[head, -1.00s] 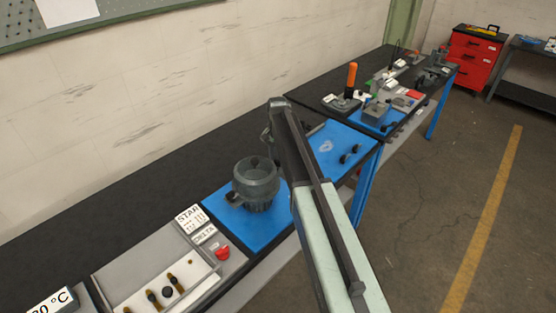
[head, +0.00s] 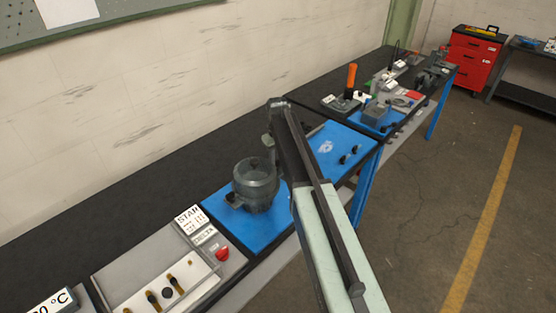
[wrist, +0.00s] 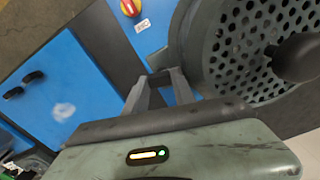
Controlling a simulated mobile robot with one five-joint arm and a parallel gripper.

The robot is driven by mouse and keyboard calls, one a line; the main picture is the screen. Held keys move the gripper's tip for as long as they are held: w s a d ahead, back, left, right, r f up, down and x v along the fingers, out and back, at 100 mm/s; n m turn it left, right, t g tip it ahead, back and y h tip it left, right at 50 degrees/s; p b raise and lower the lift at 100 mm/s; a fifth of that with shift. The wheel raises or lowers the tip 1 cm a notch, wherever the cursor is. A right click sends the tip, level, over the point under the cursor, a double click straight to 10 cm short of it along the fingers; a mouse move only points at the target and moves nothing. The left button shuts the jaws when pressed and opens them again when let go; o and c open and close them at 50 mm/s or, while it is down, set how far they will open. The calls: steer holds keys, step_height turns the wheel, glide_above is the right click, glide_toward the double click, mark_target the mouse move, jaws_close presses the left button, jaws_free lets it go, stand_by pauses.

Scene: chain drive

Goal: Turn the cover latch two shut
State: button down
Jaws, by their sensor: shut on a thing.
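A grey round housing (head: 257,186) stands on a blue mat at the bench's front, left of my arm. In the wrist view its perforated round face (wrist: 255,45) and a black knob fill the upper right. My gripper (wrist: 165,80) is beside the housing's rim, with its fingers shut on a small grey part that I take to be a cover latch (wrist: 160,77). The fingers hide most of this part, and I cannot tell its angle or which latch it is. The head view hides the fingertips behind my arm.
A control panel with a red button (head: 222,254) is at the lower left. A red-and-yellow knob (wrist: 130,8) is near the housing in the wrist view. Black pegs (head: 349,154) stand on the blue mat (head: 330,138) to the right. A second bench with tools lies beyond.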

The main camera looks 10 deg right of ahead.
steer(key=shift+w+n, duration=0.2)
steer(key=shift+n, duration=1.3)
steer(key=c, duration=1)
jaws_free()
steer(key=shift+c, duration=0.2)
step_height(320, 180, up, 8)
steer(key=p, duration=0.8)
steer(key=shift+r, duration=0.1)
